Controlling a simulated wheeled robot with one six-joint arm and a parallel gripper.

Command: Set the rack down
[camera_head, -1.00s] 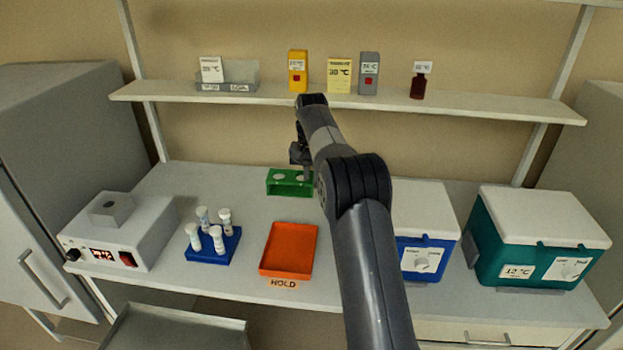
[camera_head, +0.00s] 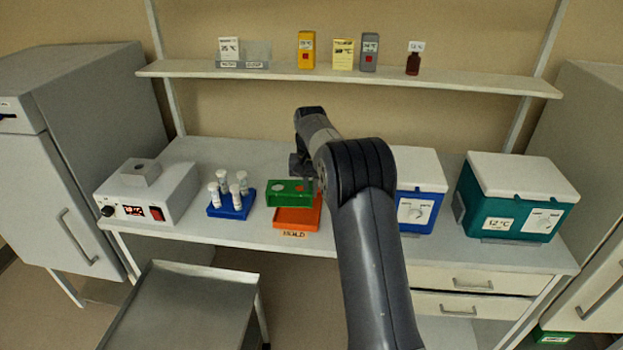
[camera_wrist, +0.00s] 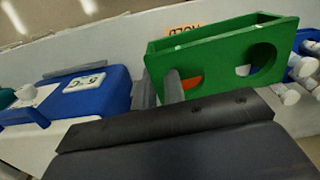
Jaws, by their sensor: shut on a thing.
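The green rack (camera_head: 290,192) has round holes in its top and hangs from my gripper (camera_head: 303,168). In the head view it appears over the back part of the orange tray marked HOLD (camera_head: 297,222). In the wrist view the rack (camera_wrist: 215,45) fills the upper middle, with a gripper finger (camera_wrist: 173,88) against its near end. A bit of orange shows through one hole. My gripper is shut on the rack. The gap between the rack and the tray is hard to judge.
A blue rack with several capped tubes (camera_head: 231,210) stands left of the tray, beside a white heater box (camera_head: 150,195). A blue cooler (camera_head: 418,205) and a teal cooler (camera_head: 515,205) stand to the right. A metal cart (camera_head: 180,305) stands in front. A shelf (camera_head: 350,78) runs above.

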